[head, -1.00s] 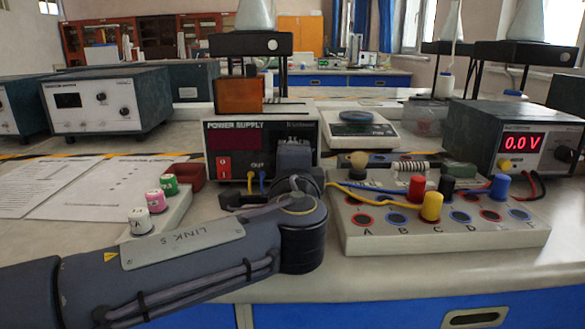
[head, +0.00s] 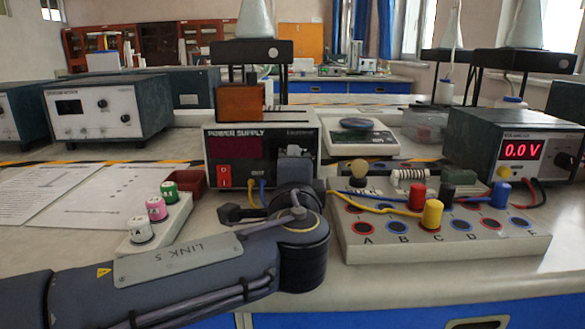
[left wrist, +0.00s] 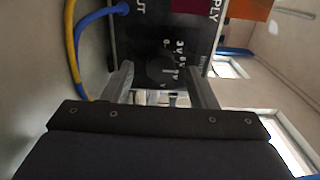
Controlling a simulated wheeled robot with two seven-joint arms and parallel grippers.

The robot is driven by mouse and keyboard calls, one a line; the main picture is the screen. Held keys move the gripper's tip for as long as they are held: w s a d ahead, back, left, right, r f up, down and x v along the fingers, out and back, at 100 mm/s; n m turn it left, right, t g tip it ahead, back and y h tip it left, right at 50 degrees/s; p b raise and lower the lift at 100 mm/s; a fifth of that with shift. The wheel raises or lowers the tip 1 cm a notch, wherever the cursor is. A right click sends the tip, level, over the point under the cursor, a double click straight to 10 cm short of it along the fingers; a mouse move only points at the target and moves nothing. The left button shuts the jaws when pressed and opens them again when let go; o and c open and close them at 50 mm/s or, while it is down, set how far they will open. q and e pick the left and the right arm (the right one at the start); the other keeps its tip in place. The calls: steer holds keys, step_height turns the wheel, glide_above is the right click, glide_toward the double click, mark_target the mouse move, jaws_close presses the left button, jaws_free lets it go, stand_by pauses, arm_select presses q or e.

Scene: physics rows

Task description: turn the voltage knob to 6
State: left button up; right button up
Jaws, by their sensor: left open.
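The power supply (head: 262,150) stands on the bench with a dark display and a red switch (head: 225,176). In the left wrist view its black panel is turned sideways, and the dark round voltage knob (left wrist: 160,69) shows with 3V, 6V and 9V marks beside it. The knob's exact pointer direction is too dim to tell. My left gripper (left wrist: 161,82) is open, its two fingers on either side of the knob's area; contact is not clear. In the head view my left gripper (head: 295,168) is in front of the panel's right part and hides the knob. My right gripper is not in view.
A terminal board (head: 445,248) with coloured plugs, a bulb and wires lies to the right. A small block with three knobs (head: 156,209) is at the left. Yellow and blue leads (left wrist: 72,45) leave the panel near the gripper. A meter (head: 520,150) reads 0.0 V.

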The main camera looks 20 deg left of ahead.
arm_select(q)
steer(key=p+v, duration=0.1)
steer(key=v, duration=0.4)
steer(key=shift+s+d+r, duration=0.1)
steer(key=shift+s+r, duration=0.05)
steer(key=shift+s, duration=0.2)
steer(key=shift+s+d, duration=0.1)
steer(key=shift+s, duration=0.35)
